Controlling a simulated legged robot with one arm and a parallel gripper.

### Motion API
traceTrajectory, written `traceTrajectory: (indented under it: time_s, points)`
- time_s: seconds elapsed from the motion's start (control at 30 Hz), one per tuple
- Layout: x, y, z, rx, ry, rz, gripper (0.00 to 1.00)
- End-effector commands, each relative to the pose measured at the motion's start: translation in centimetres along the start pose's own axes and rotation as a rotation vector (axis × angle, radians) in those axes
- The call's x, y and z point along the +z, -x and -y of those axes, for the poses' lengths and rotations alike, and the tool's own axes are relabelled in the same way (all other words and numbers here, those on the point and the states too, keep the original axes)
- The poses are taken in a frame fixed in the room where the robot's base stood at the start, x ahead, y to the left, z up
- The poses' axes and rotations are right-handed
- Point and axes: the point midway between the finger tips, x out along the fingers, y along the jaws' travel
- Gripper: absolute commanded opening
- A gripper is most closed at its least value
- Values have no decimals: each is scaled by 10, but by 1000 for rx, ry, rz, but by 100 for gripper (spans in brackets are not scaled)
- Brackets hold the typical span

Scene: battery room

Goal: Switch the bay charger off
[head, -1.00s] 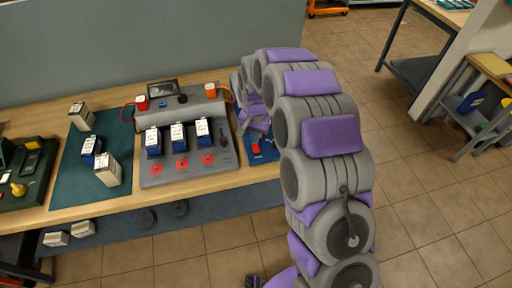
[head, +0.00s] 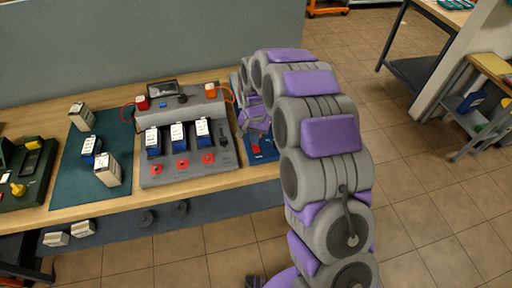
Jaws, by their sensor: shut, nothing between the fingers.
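The bay charger (head: 160,180) is a grey unit on the wooden bench, with three blue-and-white battery packs standing in its bays. A row of red knobs (head: 182,164) runs along its front, and a dark lever or switch (head: 223,138) sits at its right end. A small dark screen (head: 162,89) and red and orange connectors stand at its back. My gripper (head: 257,124) is shut and empty just right of the charger, pointing down. It is small and partly hidden by my arm; I cannot tell whether it touches anything.
A blue panel with red parts (head: 262,148) lies right of the charger, close under my gripper. A green mat (head: 75,187) with several battery packs and a dark green device (head: 32,165) are to the left. A grey partition (head: 150,40) stands behind the bench.

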Motion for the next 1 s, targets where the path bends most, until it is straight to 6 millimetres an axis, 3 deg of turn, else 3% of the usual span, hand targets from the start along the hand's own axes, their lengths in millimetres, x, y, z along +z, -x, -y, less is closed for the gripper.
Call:
traceTrajectory:
  time_s: [1.0]
  points:
    - [0, -14, 0, 0, 0, 0, 0]
